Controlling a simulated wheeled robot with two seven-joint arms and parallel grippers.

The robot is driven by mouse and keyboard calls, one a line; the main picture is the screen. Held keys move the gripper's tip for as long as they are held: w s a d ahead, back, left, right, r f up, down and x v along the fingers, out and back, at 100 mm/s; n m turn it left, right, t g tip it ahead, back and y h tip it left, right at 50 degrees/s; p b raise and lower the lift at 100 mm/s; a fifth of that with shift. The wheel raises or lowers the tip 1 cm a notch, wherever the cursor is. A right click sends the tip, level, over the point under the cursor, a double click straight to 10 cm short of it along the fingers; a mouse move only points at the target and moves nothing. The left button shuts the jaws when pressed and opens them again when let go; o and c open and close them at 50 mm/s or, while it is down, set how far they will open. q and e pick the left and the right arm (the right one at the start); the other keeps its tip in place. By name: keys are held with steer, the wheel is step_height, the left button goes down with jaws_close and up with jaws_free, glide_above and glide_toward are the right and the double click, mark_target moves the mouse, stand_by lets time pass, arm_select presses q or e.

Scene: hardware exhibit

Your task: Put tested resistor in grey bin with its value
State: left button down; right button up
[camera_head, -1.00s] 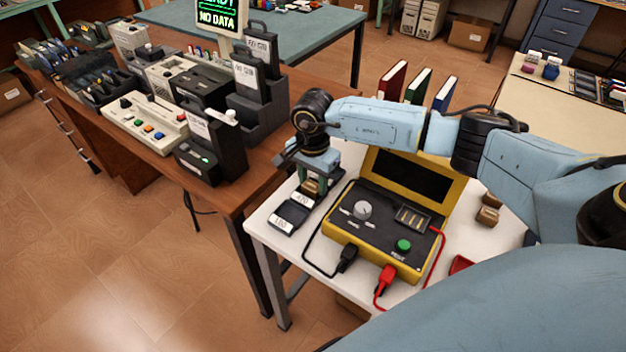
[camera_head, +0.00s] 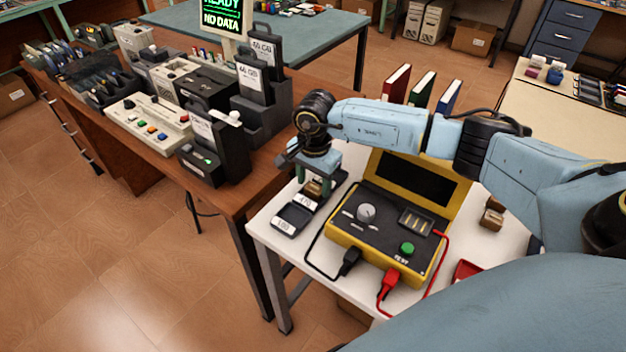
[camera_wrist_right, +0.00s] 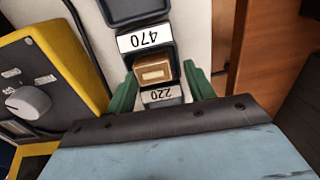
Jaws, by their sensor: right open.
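A tan block-shaped resistor (camera_wrist_right: 153,72) sits in or just over the grey bin labelled 470 (camera_wrist_right: 145,38); it also shows in the head view (camera_head: 314,187). I cannot tell whether it touches the bin floor. My right gripper (camera_wrist_right: 163,90) is open, its green fingers on either side of the resistor; in the head view it (camera_head: 315,180) hangs over the bins. The bin labelled 100 (camera_head: 285,224) is nearer and looks empty. The bin labelled 220 (camera_wrist_right: 162,95) is behind, partly hidden by the gripper. My left gripper is out of view.
A yellow tester (camera_head: 345,235) with black and red leads stands beside the bins. A brown block (camera_head: 491,217) and a red tray (camera_head: 467,270) lie to its right. A brown bench (camera_head: 238,195) with black devices stands close on the left.

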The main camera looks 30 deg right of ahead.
mark_target(316, 187)
steer(key=shift+s+d+f+p, duration=0.1)
steer(key=shift+s+f+p, duration=0.05)
steer(key=shift+s+p, duration=0.4)
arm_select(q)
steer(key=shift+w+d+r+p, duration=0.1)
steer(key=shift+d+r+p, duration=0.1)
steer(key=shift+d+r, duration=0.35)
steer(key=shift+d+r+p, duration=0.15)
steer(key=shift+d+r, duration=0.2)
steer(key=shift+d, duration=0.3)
arm_select(e)
step_height(316, 187, up, 12)
steer(key=shift+w+r, duration=0.25)
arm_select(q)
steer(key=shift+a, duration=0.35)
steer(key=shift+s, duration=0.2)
arm_select(e)
steer(key=shift+s+f, duration=0.1)
